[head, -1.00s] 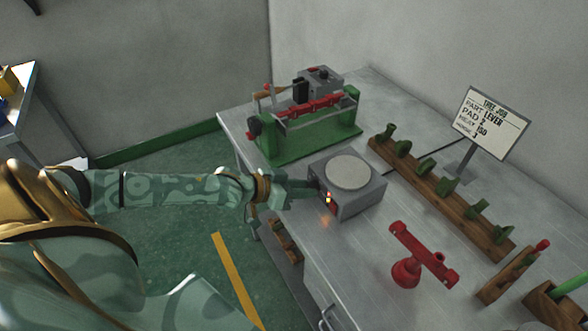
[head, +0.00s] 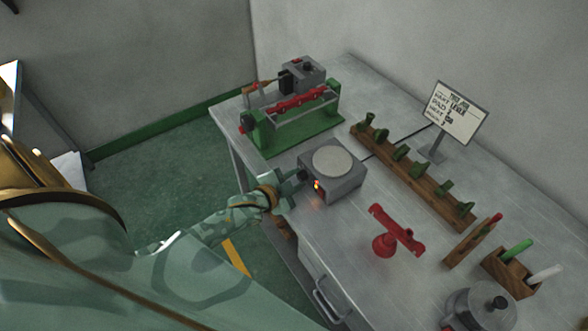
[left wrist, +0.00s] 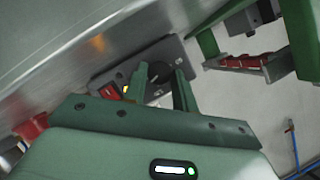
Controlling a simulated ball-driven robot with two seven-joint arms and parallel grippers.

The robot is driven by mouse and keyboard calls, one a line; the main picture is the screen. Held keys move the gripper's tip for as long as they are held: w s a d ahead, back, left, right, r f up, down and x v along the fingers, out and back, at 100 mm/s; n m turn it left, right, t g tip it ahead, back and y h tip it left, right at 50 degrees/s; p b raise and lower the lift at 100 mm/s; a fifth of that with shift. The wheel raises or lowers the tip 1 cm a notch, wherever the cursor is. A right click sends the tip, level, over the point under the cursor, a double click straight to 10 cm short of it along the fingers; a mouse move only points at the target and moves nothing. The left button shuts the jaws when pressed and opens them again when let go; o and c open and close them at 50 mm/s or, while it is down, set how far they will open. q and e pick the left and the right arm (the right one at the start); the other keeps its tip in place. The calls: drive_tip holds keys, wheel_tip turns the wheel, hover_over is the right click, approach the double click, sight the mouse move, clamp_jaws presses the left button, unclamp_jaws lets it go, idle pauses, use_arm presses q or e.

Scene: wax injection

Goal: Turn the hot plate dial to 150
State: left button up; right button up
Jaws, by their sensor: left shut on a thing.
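The hot plate (head: 345,186) is a grey box with a round pale top, near the left edge of the bench. A lit orange indicator (head: 317,185) glows on its front panel. My left gripper (head: 297,183) reaches that panel from the left. In the left wrist view the black dial (left wrist: 157,78) sits between the two green fingers of my left gripper (left wrist: 162,88), which are shut on it. A red switch (left wrist: 109,90) is beside it. The dial's markings cannot be read. My right gripper is not in view.
A green-framed machine (head: 300,133) stands behind the hot plate. A wooden rack (head: 415,178) with green pieces, a sign (head: 457,112), a red clamp-like stand (head: 393,232) and a grey pot (head: 482,310) are on the bench (head: 350,265). Bare bench lies in front of the hot plate.

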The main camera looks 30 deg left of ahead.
use_arm(q)
drive_tip(key=shift+s+d+f+m+t+y+b, duration=0.1)
drive_tip(key=shift+d+f+m+t+y+b, duration=0.1)
drive_tip(key=shift+m+t+y+b, duration=0.5)
drive_tip(key=shift+m, duration=0.5)
drive_tip(key=o, duration=1)
drive_tip(key=shift+r, duration=0.1)
drive_tip(key=shift+c, duration=0.2)
drive_tip(key=p+v, duration=0.1)
drive_tip(key=v, duration=1.5)
drive_tip(key=shift+p, duration=0.3)
drive_tip(key=shift+a+r, duration=0.1)
drive_tip(key=shift+a, duration=0.05)
